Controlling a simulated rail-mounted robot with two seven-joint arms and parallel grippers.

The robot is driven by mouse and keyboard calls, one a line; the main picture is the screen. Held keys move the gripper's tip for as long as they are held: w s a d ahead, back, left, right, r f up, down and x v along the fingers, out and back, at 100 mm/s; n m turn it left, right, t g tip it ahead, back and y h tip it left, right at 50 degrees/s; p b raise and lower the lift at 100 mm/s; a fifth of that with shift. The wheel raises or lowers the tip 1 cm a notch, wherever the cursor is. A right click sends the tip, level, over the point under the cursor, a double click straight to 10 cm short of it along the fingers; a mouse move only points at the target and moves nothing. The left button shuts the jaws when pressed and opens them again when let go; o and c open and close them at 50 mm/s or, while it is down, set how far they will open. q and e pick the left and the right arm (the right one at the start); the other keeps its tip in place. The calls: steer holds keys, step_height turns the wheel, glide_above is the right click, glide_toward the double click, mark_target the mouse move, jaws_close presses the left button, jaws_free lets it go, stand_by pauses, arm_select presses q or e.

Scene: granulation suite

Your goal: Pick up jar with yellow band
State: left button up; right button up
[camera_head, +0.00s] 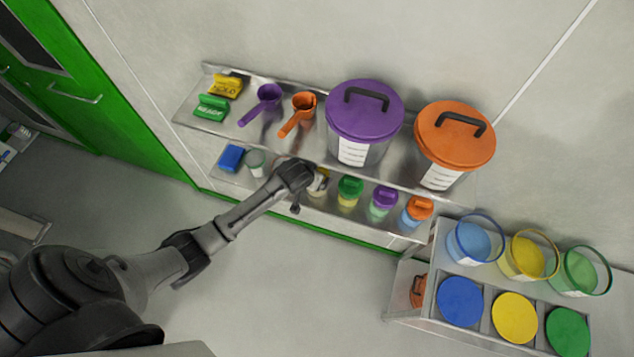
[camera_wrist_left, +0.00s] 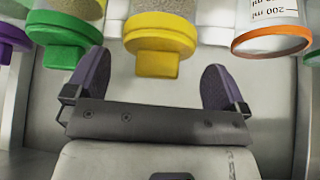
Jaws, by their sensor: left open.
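The jar with the yellow band (camera_wrist_left: 160,34) is upright in the wrist view, with pale grainy contents and a yellow tab towards me. In the head view only a sliver of this jar (camera_head: 321,181) shows beside my wrist, on the lower shelf. My left gripper (camera_wrist_left: 157,78) is open, its two dark fingers apart on either side of the yellow tab, nothing held. In the head view my left gripper (camera_head: 304,190) reaches the lower shelf from the front; its fingers are mostly hidden. My right gripper is in neither view.
A green-lidded jar (camera_head: 350,188) stands close to the right, then purple (camera_head: 384,199) and orange (camera_head: 418,209) ones. A clear beaker (camera_head: 256,163) and blue block (camera_head: 231,157) are to the left. The upper shelf (camera_head: 228,130) overhangs, carrying large purple (camera_head: 365,108) and orange (camera_head: 455,135) tubs.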

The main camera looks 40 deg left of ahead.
arm_select(q)
steer(key=shift+x, duration=2.4)
steer(key=c, duration=1.1)
